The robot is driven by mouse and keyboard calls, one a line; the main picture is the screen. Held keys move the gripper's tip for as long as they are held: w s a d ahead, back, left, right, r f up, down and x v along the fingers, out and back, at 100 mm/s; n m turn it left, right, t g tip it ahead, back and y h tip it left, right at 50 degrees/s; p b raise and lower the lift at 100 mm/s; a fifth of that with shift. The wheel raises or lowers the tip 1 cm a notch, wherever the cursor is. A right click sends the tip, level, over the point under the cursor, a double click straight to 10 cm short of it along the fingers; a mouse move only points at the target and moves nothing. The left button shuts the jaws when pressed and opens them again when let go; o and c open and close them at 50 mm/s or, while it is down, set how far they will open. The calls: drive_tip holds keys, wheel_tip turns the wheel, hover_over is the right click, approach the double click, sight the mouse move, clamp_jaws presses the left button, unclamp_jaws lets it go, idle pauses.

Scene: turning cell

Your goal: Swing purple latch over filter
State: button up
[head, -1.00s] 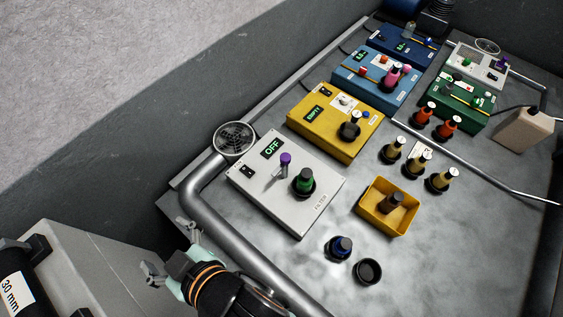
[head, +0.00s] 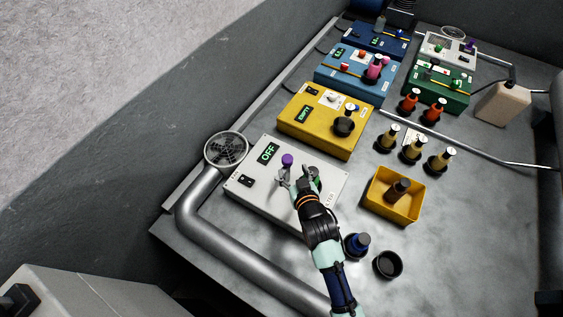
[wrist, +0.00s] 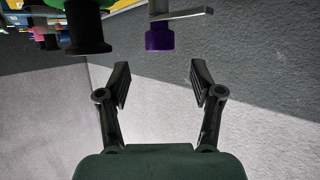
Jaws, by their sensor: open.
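The white filter box (head: 262,210) has a green OFF display. The purple latch knob (head: 287,160) stands on its grey lever at the middle of the box. The green filter (head: 316,178) sits right of the latch, partly hidden behind my gripper. My gripper (head: 293,175) is open and empty over the box, close to the latch. In the wrist view the purple knob (wrist: 159,36) lies ahead of the open fingers and roughly between them, apart from both. The green filter and its dark top (wrist: 90,32) show left of it. The lever lies beside the filter.
A round fan outlet (head: 227,150) and thick grey pipe border the box on the left. The yellow box (head: 315,137) stands behind. A yellow tray (head: 378,211) with a brown-topped piece is to the right. A blue-topped piece (head: 358,243) and an empty black cup (head: 388,264) are near my arm.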

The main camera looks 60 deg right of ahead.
sight(288, 160)
drive_tip(key=b+x, duration=0.1)
drive_tip(key=x, duration=0.6)
drive_tip(key=shift+w+d+f+b, duration=0.1)
drive_tip(key=shift+w+d+b, duration=0.15)
drive_tip(key=shift+d+b, duration=0.15)
drive_tip(key=shift+a, duration=0.1)
drive_tip(key=shift+c, duration=0.2)
clamp_jaws()
